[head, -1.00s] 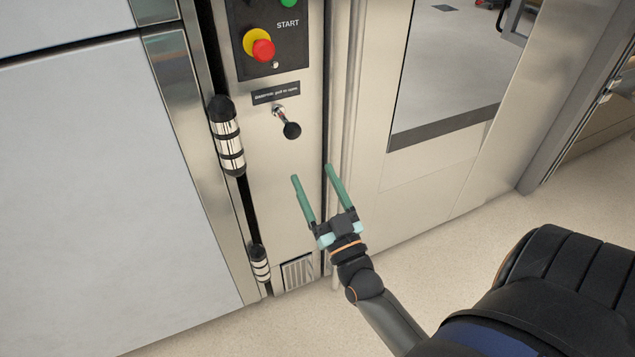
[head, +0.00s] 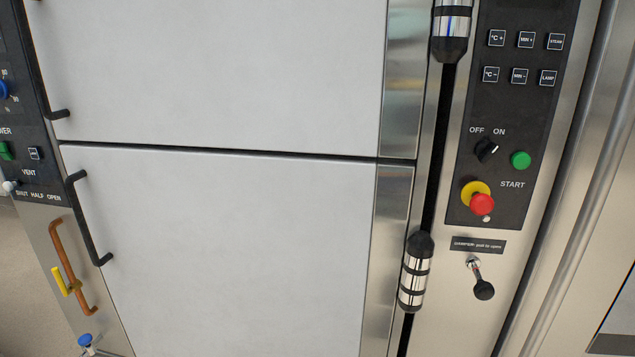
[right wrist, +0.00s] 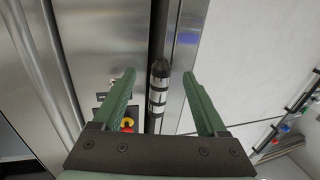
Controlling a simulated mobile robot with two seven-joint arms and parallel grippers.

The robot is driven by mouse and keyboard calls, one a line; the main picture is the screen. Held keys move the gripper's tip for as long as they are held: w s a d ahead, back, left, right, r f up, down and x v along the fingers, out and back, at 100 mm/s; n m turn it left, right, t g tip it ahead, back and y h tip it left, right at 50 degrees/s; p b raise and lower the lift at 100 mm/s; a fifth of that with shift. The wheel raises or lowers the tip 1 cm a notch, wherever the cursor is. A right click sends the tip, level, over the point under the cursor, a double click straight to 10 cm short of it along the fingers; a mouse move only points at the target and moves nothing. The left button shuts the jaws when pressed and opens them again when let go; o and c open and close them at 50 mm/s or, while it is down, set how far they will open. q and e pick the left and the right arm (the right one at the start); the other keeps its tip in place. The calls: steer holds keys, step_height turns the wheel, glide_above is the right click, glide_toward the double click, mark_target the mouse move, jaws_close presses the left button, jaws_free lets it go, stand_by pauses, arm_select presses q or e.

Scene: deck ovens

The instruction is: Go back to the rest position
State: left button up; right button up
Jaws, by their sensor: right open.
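My right gripper (right wrist: 163,97) shows in the right wrist view, its two green fingers spread wide with nothing between them. Beyond the fingers in that view are a black-and-silver hinge (right wrist: 160,85) and the steel oven front. The fingers appear apart from the oven; the exact gap cannot be told. Neither gripper is in the head view. My left gripper is not seen in any view.
White oven doors (head: 220,240) with black handles (head: 88,220) fill the head view. A control panel (head: 510,120) with a red stop button (head: 481,204) and a black damper knob (head: 484,290) stands at right. An orange handle (head: 70,265) is at left.

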steer(key=s+a+f+n+g+y, duration=0.2)
steer(key=s+a+f+g+y, duration=0.1)
steer(key=s+a+f+g, duration=0.75)
arm_select(q)
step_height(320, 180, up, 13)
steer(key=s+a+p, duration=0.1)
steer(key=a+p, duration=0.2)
steer(key=p, duration=1.4)
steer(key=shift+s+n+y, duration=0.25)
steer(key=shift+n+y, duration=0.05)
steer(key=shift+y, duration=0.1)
arm_select(e)
steer(key=s+d+r+t+h, duration=0.1)
steer(key=s+d+r+t, duration=0.1)
steer(key=r, duration=0.7)
steer(key=shift+s+d+r, duration=0.4)
steer(key=shift+s+d, duration=0.1)
steer(key=shift+d, duration=0.4)
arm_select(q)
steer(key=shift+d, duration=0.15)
arm_select(e)
steer(key=shift+c, duration=0.2)
